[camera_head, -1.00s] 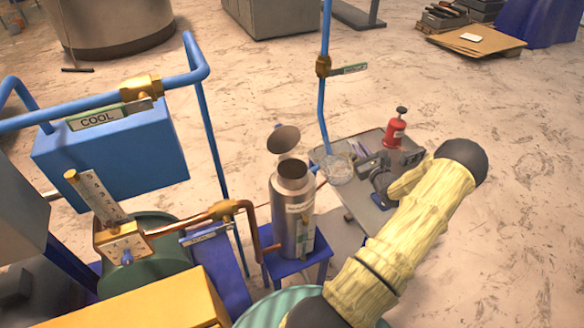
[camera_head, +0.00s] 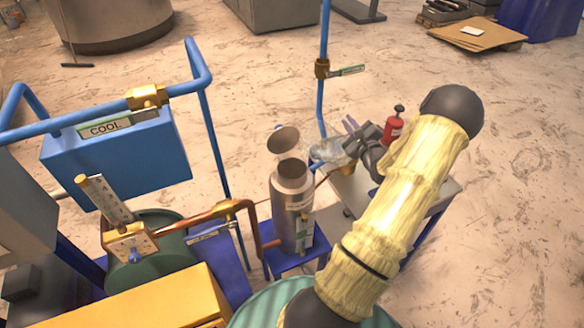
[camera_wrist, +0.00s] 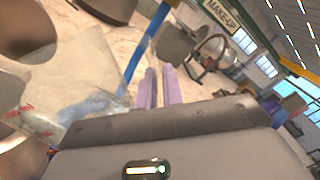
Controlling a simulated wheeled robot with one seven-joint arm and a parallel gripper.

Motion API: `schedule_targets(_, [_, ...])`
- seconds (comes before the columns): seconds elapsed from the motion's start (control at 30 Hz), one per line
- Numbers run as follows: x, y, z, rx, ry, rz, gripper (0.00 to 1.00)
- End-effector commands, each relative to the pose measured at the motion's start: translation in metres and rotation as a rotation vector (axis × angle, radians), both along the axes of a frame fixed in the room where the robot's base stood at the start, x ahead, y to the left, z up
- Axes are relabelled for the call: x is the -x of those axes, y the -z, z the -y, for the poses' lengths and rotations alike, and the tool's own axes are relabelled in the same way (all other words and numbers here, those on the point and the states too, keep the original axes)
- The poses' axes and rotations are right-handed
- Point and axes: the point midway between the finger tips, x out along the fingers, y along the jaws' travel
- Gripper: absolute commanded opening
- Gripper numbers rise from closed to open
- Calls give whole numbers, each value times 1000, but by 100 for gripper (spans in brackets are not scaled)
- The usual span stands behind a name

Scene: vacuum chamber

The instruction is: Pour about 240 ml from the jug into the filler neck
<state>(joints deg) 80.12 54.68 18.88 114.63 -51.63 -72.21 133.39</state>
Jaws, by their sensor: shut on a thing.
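The jug (camera_head: 328,150) is clear and sits just right of the filler neck's opening, above table height. It also fills the left of the wrist view (camera_wrist: 75,75), with bluish liquid low inside and red marks on its wall. It looks tilted, but how far I cannot tell. The filler neck (camera_head: 292,173) is the open top of a steel cylinder, its round lid (camera_head: 283,140) raised behind it. My gripper (camera_head: 350,130) is shut on the jug; its purple fingers (camera_wrist: 160,88) show in the wrist view. Their contact with the jug is partly hidden. No stream is clearly visible.
A small cart (camera_head: 350,190) stands under my arm with a red bottle-like item (camera_head: 394,126) at its back. A blue vertical pipe (camera_head: 324,90) with a brass valve rises behind the jug. A copper pipe (camera_head: 200,217) runs left of the cylinder. Open floor lies right.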

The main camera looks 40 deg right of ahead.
Motion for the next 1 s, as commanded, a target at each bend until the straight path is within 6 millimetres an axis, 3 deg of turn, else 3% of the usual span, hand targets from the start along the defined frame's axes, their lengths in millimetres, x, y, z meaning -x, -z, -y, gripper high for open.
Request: schedule_targets(1.0, [-4,-39,-13,147,1,-42,0])
